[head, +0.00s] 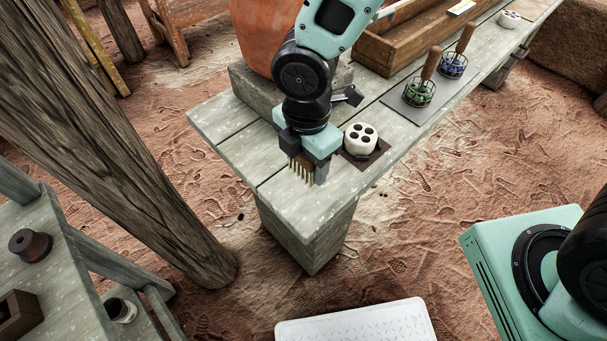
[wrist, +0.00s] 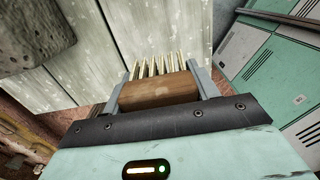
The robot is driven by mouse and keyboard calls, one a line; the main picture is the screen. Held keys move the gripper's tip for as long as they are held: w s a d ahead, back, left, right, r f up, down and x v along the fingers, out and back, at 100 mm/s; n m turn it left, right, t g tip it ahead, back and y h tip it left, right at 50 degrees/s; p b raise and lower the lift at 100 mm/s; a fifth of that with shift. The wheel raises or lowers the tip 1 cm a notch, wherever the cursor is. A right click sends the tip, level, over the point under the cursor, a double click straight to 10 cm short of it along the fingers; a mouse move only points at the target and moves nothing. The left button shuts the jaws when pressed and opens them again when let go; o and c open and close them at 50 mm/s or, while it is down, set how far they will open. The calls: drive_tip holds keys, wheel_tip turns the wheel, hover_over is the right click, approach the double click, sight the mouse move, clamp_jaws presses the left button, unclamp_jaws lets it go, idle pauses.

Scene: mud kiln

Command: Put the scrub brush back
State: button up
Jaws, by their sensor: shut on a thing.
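The scrub brush (head: 302,170) has a brown wooden back and pale bristles. My gripper (head: 305,162) is shut on it near the bench's front end. In the wrist view the wooden back of the brush (wrist: 157,91) sits between the two grey fingers of my gripper (wrist: 160,84). The bristles point away from the palm, down toward the grey planks. I cannot tell whether the bristles touch the bench (head: 225,125).
A white block with dark holes (head: 361,138) stands on a dark mat (head: 377,157) just right of my gripper. A terracotta pot (head: 262,40) on a stone slab is behind. Wire-caged tools (head: 420,92) and a wooden tray (head: 385,52) stand farther back. A dark wooden post (head: 110,150) is left.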

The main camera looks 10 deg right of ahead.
sight(306, 174)
drive_tip(key=shift+f, duration=2.1)
drive_tip(key=shift+f+b, duration=0.2)
drive_tip(key=shift+b, duration=0.2)
drive_tip(key=o, duration=1)
drive_tip(key=shift+o, duration=0.2)
drive_tip(key=shift+r, duration=0.15)
